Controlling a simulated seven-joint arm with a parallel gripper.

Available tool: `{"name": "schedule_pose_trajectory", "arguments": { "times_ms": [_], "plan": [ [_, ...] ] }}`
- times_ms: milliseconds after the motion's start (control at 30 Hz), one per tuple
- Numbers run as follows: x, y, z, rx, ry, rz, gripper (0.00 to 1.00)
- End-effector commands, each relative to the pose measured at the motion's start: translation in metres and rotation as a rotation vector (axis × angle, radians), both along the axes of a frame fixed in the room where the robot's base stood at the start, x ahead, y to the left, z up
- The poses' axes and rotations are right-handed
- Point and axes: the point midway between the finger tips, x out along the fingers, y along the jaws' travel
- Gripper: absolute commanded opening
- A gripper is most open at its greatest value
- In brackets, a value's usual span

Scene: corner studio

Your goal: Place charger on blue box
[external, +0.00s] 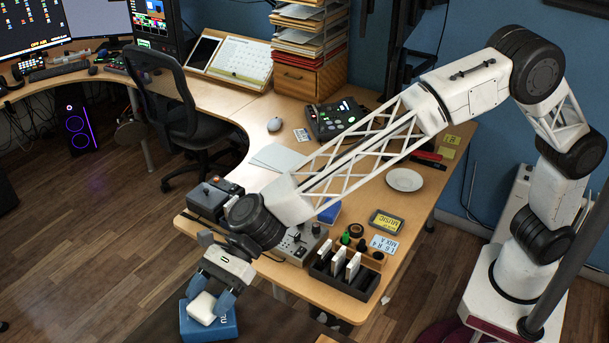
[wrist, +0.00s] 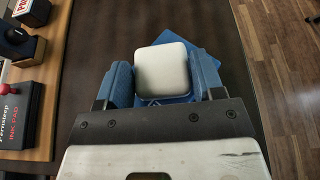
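The charger is a white rounded square block (external: 202,307), at the lower left of the external view. It also shows in the middle of the wrist view (wrist: 162,72). My gripper (external: 208,296) points down with its blue fingers on either side of the charger; both appear to touch it. The blue box (external: 215,331) is directly beneath the charger, with part of its lettering visible. In the wrist view its edges (wrist: 205,47) show beyond and below the charger. I cannot tell whether the charger's underside touches the box, as the contact is hidden.
The box stands on a dark surface (wrist: 92,40) beside the wooden desk. The desk edge holds a mixer (external: 298,244), a black slotted rack (external: 345,275) and an ink pad (wrist: 17,118). Wooden floor lies to the right in the wrist view.

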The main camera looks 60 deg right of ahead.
Motion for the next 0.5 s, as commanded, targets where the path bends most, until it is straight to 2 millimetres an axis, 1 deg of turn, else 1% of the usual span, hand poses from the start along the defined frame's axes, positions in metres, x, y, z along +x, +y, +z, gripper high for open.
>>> {"name": "schedule_pose_trajectory", "arguments": {
  "times_ms": [33,133,500],
  "plan": [
    [-0.0001,0.0,0.0001,0.0,0.0,0.0,0.7],
    [-0.0001,0.0,0.0001,0.0,0.0,0.0,0.85],
    [-0.0001,0.0,0.0021,0.0,-0.001,0.0,0.85]
  ]
}}
